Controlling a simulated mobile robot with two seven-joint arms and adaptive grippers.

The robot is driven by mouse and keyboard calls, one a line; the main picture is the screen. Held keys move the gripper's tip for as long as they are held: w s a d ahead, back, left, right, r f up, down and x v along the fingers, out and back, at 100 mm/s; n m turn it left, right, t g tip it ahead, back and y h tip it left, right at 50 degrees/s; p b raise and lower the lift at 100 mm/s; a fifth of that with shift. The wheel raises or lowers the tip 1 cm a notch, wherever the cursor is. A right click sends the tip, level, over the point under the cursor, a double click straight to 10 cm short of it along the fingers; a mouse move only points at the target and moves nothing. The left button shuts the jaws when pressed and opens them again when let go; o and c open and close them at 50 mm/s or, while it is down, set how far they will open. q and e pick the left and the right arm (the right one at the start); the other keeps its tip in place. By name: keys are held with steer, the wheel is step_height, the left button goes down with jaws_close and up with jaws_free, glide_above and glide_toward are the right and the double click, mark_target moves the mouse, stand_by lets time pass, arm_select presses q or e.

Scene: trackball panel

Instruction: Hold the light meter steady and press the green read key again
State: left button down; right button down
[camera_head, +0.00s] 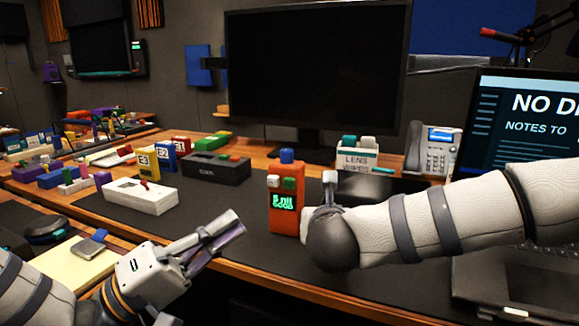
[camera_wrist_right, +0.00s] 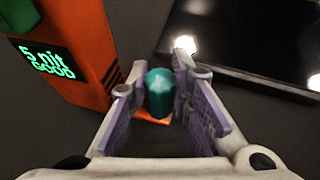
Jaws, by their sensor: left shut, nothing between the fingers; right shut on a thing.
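The orange light meter (camera_head: 275,219) stands upright on the dark desk mat, with a blue knob (camera_head: 287,156) on top. Its screen (camera_head: 284,201) reads "5 nit GOOD", and the green read key (camera_head: 289,184) sits above it beside a white key. My left gripper (camera_head: 236,226) is shut and empty, short of the meter at the lower left, its fingers pointing towards it. My right gripper (camera_head: 327,185) is just right of the meter. In the right wrist view it is shut on a teal peg (camera_wrist_right: 159,92) with orange under it; whether this joins the meter is unclear.
A lens wipes box (camera_head: 357,158) and a dark flat panel (camera_head: 386,187) lie behind my right arm. The mat ahead of my left gripper is clear.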

stand_by(0.3)
steer(key=c, duration=1.4)
jaws_free()
steer(key=shift+o, duration=0.2)
steer(key=v, duration=1.2)
steer(key=o, duration=0.3)
